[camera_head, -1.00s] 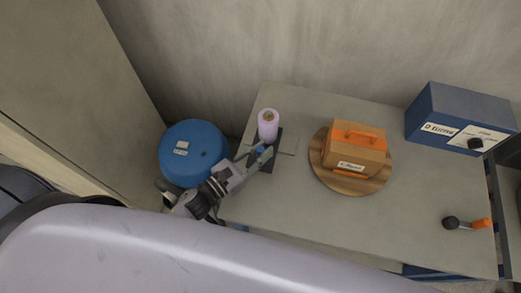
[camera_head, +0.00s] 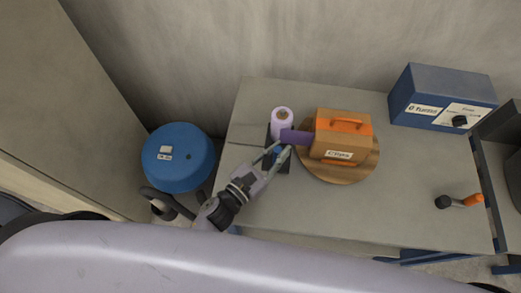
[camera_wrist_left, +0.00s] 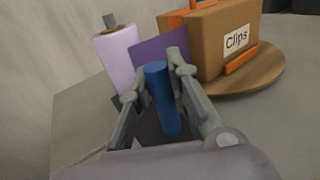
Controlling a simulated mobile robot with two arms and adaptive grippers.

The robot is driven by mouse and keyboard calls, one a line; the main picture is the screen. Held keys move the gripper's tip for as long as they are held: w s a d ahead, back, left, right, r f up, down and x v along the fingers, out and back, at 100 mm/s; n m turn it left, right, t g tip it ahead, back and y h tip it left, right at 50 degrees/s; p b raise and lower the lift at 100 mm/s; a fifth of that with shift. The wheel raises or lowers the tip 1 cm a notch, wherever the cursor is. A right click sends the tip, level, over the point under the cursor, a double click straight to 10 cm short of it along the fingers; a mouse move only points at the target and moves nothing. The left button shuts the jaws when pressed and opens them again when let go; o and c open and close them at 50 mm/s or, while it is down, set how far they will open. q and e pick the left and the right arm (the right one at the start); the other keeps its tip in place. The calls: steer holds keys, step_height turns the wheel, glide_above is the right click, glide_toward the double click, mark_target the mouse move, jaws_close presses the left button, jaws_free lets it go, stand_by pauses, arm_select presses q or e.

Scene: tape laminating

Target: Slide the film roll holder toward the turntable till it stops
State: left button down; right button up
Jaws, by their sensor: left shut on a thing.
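The film roll holder has a dark base (camera_head: 284,168), a pale lilac film roll (camera_head: 282,118) standing upright on it, and a blue handle (camera_wrist_left: 162,100). My left gripper (camera_head: 279,153) is shut on the blue handle, with one finger on each side in the left wrist view. The holder is close to the left edge of the round wooden turntable (camera_head: 340,175); I cannot tell whether they touch. A purple piece of film (camera_head: 297,138) spans from the roll to the orange-brown box (camera_head: 330,138) on the turntable. My right gripper is not in view.
A blue control box (camera_head: 440,98) with a black knob stands at the back right of the grey table (camera_head: 400,215). A black and orange tool (camera_head: 458,201) lies near the right edge. A blue drum-like object (camera_head: 178,155) stands left of the table.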

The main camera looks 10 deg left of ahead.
arm_select(q)
steer(key=shift+d, duration=0.15)
steer(key=c, duration=1.5)
jaws_free()
steer(key=shift+d, duration=0.15)
steer(key=shift+s+a, duration=0.2)
steer(key=shift+a, duration=0.05)
steer(key=v, duration=1.1)
steer(key=shift+s+a, duration=0.1)
steer(key=shift+s, duration=0.15)
